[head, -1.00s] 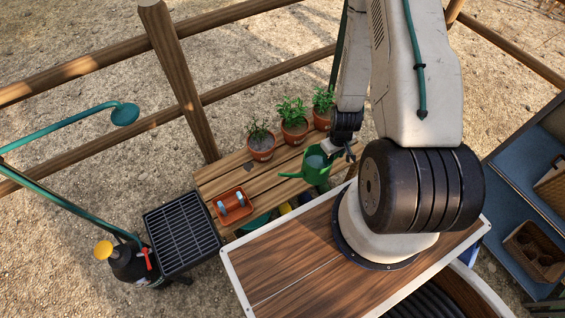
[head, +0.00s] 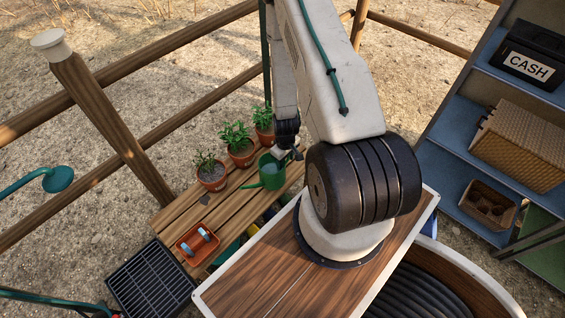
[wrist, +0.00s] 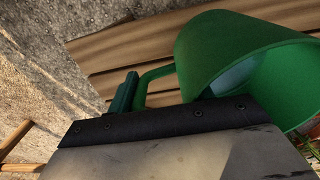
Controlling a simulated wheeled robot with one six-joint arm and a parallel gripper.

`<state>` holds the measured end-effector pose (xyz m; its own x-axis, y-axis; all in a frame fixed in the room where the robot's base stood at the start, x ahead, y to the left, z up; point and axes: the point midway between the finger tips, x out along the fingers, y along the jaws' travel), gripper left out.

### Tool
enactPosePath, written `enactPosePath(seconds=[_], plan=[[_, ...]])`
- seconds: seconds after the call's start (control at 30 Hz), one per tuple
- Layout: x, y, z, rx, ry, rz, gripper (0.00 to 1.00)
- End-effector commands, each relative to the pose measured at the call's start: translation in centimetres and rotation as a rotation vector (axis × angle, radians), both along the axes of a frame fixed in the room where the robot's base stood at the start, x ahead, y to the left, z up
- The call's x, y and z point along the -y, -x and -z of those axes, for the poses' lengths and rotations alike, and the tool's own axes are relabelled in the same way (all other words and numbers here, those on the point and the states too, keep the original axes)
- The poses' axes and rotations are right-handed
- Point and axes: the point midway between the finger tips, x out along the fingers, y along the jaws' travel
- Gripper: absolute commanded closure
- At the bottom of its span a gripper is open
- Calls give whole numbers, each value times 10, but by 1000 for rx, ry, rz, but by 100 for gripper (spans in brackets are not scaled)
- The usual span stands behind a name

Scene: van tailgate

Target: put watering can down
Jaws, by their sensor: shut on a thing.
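The green watering can (head: 271,173) is over the slatted wooden bench (head: 225,203), with its spout pointing left. My gripper (head: 291,154) is at the can's right side and is shut on it. In the wrist view the can's open body (wrist: 215,55) fills the upper right, with blue water-like colour inside, and its handle (wrist: 148,82) runs close to my dark gripper edge (wrist: 165,125). The can looks roughly upright in the head view. I cannot tell whether its base touches the slats.
Several potted plants, one being the middle pot (head: 241,153), line the bench's back edge. An orange tray (head: 197,242) sits at its front left. A black grill rack (head: 150,280) stands left of the bench.

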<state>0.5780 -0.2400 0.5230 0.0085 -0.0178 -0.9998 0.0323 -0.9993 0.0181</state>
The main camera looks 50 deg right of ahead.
Motion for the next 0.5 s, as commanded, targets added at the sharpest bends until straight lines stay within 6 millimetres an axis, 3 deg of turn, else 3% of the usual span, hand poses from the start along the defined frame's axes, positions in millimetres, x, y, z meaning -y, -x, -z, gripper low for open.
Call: enactPosePath(seconds=[0.23,0.5], plan=[[6,-17,1,2,1,-1,96],[5,-15,37,-1,-1,0,96]])
